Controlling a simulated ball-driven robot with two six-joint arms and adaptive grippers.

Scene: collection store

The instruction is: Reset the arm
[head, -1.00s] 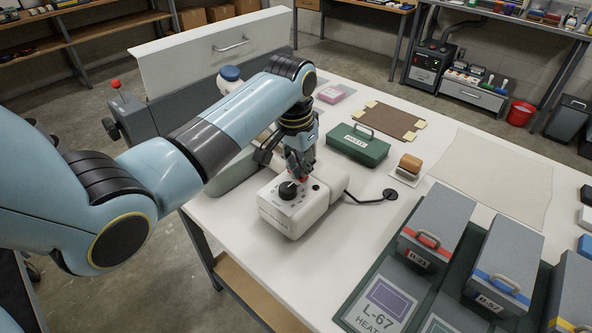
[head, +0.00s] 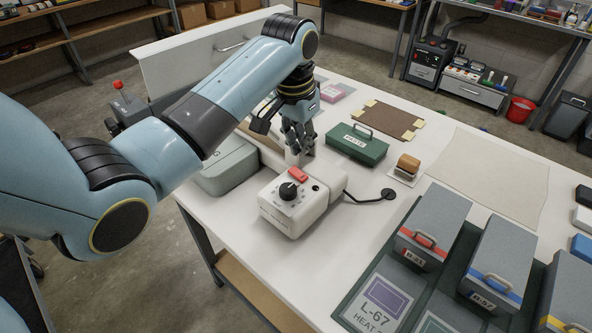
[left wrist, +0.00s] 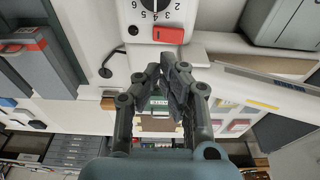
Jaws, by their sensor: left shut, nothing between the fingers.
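My left gripper (head: 299,152) hangs at the end of my left arm, fingers down, just behind the white control box (head: 290,222) on the table. Its fingers are together with nothing between them; they also show in the left wrist view (left wrist: 165,72). The box has a black dial (head: 288,191) and a red rocker switch (head: 298,175), both uncovered. In the left wrist view the numbered dial (left wrist: 155,5) and red switch (left wrist: 168,35) lie beyond the fingertips. I cannot tell whether the fingers touch the box's rear part. My right gripper is not in view.
A green case (head: 357,147) stands right of the gripper. A wooden-handled stamp (head: 408,165) and a cable with a black plug (head: 388,195) lie nearby. A grey-green case (head: 226,168) is left of the box. Grey drawer boxes (head: 437,220) fill the right front.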

